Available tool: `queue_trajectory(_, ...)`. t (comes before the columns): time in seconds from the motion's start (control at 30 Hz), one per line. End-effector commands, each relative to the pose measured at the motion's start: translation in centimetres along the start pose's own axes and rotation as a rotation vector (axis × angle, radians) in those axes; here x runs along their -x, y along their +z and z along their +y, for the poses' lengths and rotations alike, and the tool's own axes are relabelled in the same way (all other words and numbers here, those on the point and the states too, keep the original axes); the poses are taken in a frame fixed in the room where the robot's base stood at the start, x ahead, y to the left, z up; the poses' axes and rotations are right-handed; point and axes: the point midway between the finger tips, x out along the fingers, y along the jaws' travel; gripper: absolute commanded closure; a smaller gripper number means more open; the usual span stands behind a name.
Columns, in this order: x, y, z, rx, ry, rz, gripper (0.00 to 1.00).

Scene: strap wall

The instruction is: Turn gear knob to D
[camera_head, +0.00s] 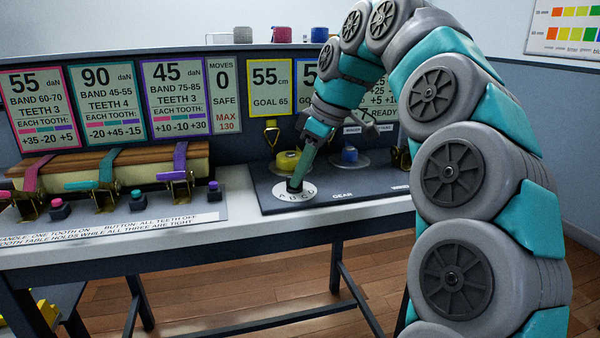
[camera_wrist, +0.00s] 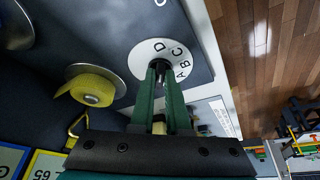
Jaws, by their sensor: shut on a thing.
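The gear knob (camera_wrist: 160,72) is a small dark knob at the middle of a white round dial (camera_wrist: 143,53). The dial carries the letters A, B, C and D near its edge; it also shows in the head view (camera_head: 281,192), near the panel's front left corner. My gripper (camera_wrist: 160,67) has its green fingers closed on the knob; in the head view my gripper (camera_head: 296,186) reaches down onto the dial from above. The fingers hide most of the knob, so I cannot tell which letter it points to.
A yellow strap spool (camera_head: 286,161) sits just behind the dial and a blue spool (camera_head: 349,155) farther right. Three straps with buckles cross a wooden-topped block (camera_head: 67,165) on the left. Sign boards (camera_head: 113,103) stand behind. The table's front edge is close.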

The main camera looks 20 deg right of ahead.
Motion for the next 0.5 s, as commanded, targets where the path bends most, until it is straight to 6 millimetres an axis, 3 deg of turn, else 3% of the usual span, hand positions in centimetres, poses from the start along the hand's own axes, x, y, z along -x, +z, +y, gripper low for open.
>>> queue_trajectory(0.5,0.11,-0.13,0.24,0.112,-0.042,0.003,1.00)
